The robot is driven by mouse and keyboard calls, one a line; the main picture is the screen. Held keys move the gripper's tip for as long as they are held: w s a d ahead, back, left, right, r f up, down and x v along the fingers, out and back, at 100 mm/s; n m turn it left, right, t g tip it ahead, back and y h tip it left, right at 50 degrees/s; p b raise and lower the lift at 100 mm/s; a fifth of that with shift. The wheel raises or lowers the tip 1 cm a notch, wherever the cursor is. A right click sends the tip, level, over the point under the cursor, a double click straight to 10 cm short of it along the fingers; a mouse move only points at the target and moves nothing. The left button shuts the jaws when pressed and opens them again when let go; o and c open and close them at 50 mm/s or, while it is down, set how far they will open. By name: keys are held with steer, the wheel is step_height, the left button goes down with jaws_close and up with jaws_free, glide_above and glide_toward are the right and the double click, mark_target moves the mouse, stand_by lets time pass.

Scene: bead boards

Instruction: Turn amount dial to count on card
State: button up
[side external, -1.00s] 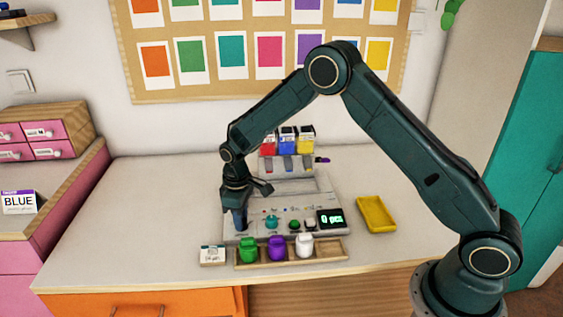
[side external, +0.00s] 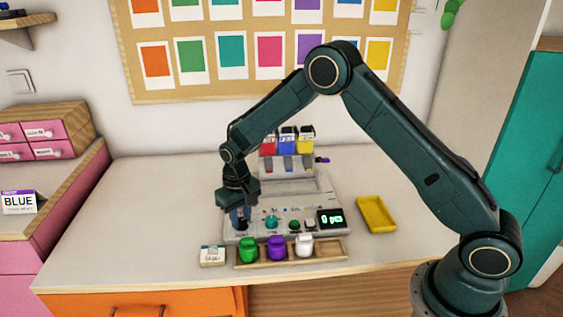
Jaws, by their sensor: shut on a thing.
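My gripper (side external: 240,224) points down at the left end of a grey console (side external: 303,213). It is shut on a knob there, which I take for the amount dial; the fingers hide most of it and its pointer cannot be read. A teal knob (side external: 271,222) stands just to the right, apart from the fingers. The console's display (side external: 330,219) glows green with a digit and "pcs", too small to read surely. A small white card (side external: 212,255) lies in front of the console's left corner; its print is too small to read. A card reading BLUE (side external: 18,203) stands far left.
A wooden tray (side external: 340,249) with green, purple and white jars lies along the console's front. Red, blue and yellow containers (side external: 287,141) stand behind it. A yellow tray (side external: 376,214) lies to the right. The table is clear on the left.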

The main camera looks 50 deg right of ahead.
mark_target(241, 220)
steer(key=shift+w, duration=0.1)
steer(key=o, duration=1)
steer(key=shift+r, duration=0.15)
steer(key=shift+r, duration=6.8)
steer(key=shift+r, duration=0.1)
